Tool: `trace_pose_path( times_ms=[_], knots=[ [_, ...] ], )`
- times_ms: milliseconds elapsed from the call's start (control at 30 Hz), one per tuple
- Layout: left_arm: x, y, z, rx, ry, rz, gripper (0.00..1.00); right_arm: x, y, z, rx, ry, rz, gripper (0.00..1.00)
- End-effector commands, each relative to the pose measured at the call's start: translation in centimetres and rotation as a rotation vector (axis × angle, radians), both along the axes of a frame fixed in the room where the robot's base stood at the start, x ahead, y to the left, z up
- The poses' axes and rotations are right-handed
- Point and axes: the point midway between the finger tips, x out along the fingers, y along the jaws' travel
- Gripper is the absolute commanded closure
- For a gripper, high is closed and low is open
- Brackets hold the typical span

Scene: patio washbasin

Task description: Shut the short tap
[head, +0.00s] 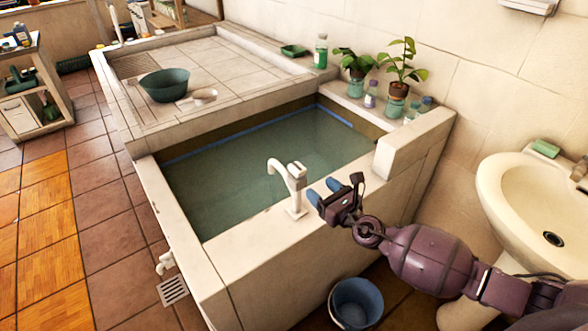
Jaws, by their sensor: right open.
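A white tap (290,186) with a curved spout stands on the front rim of the water-filled basin (250,262), its spout over the water. A small white tap (165,263) sticks out low on the basin's left outer wall, above a floor drain. I cannot tell for certain which is the short tap, and no running water shows at either. My right gripper (324,191) is open and empty, its blue fingertips just right of the rim tap and seemingly apart from it. My left gripper is not in view.
A blue bucket (356,303) stands on the floor below my right arm. A cream washbasin (530,205) is on the right. Potted plants (398,88) and bottles line the back ledge. A green bowl (165,85) sits on the tiled slab. The floor at left is clear.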

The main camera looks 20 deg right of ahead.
Motion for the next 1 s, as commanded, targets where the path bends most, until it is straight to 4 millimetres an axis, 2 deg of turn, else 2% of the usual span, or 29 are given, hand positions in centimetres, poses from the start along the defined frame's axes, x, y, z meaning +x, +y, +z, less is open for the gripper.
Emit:
trace_pose_path(
  times_ms=[167,600,800,1000],
  knots=[
    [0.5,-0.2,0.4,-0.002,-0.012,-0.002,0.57,1.5,0.6,0.1,0.000,-0.002,0.000,0.40],
    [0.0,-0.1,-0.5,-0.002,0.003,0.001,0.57,8.1,3.0,0.0,0.002,0.000,0.000,0.40],
    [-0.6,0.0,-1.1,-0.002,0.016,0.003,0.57,9.7,3.5,0.0,0.002,0.000,-0.001,0.40],
    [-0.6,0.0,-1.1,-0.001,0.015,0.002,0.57,10.0,3.7,0.0,0.003,0.000,0.000,0.40]
  ],
)
